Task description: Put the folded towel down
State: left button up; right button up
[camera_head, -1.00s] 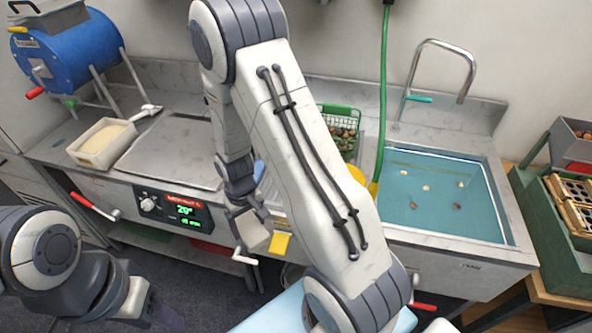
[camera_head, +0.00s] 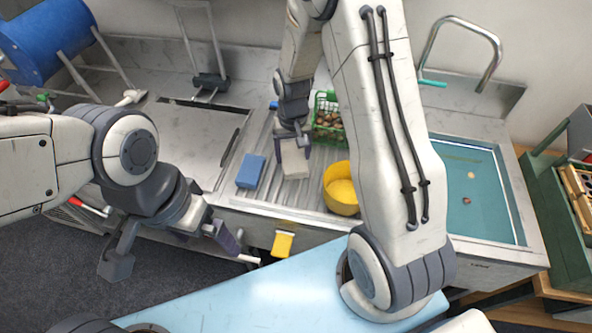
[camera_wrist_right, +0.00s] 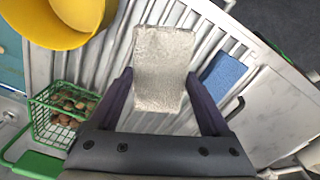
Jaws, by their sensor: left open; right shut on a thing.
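The folded towel (camera_head: 294,161), a small beige-grey block, is held between the fingers of my right gripper (camera_head: 294,140), over the ribbed draining board (camera_head: 274,206). In the right wrist view the towel (camera_wrist_right: 163,60) sits between the two purple fingers of that gripper (camera_wrist_right: 160,92). I cannot tell whether its lower end touches the board. My left gripper (camera_head: 172,250) is open and empty in front of the counter, fingers well apart.
A blue sponge (camera_head: 251,171) lies left of the towel and a yellow bowl (camera_head: 341,192) stands right of it. A green basket of chestnuts (camera_head: 328,122) stands behind. The sink (camera_head: 468,205) is farther right. A yellow cloth (camera_head: 283,243) hangs at the counter front.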

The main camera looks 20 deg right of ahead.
aim_at(293, 156)
notch_tip(293, 156, down, 3)
jog(key=shift+f, duration=0.1)
notch_tip(293, 156, down, 5)
jog(key=shift+r+p, duration=0.2)
jog(key=shift+p, duration=0.65)
jog(key=shift+f, duration=0.15)
jog(key=shift+f, duration=0.25)
jog(key=o, duration=1)
jog(key=shift+r, duration=0.1)
jog(key=shift+r, duration=0.1)
